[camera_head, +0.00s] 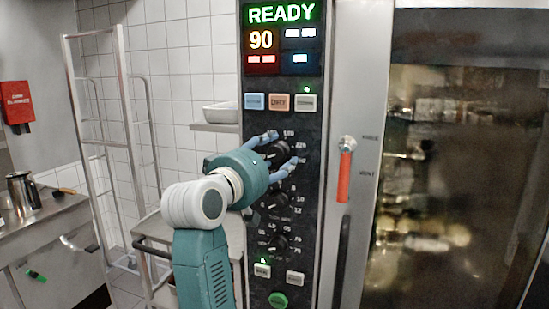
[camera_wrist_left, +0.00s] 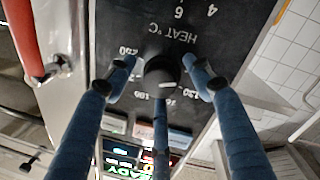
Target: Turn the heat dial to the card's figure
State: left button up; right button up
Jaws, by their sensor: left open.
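The heat dial (camera_head: 277,152) is the black top knob on the dark control panel (camera_head: 312,190). In the left wrist view the dial (camera_wrist_left: 162,72) sits under an upside-down "HEAT °C" label. A pale mark shows on its lower edge there, but I cannot tell which figure it points at. My left gripper (camera_head: 284,148) is open, with its blue fingers spread around the dial. In the left wrist view the left gripper (camera_wrist_left: 161,80) has a finger on each side and one below, and the side fingertips look apart from the knob. I can make out no card. My right gripper is not in view.
Two more dials (camera_head: 277,201) (camera_head: 276,245) sit below on the panel. The display (camera_head: 282,38) reads READY and 90. A red door handle (camera_head: 344,170) stands right of the panel, beside the glass oven door (camera_head: 455,180). A steel counter (camera_head: 40,230) is at the left.

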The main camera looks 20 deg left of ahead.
pick_arm(q)
jog(key=shift+s, duration=0.15)
jog(key=c, duration=1.2)
jog(key=shift+o, duration=0.2)
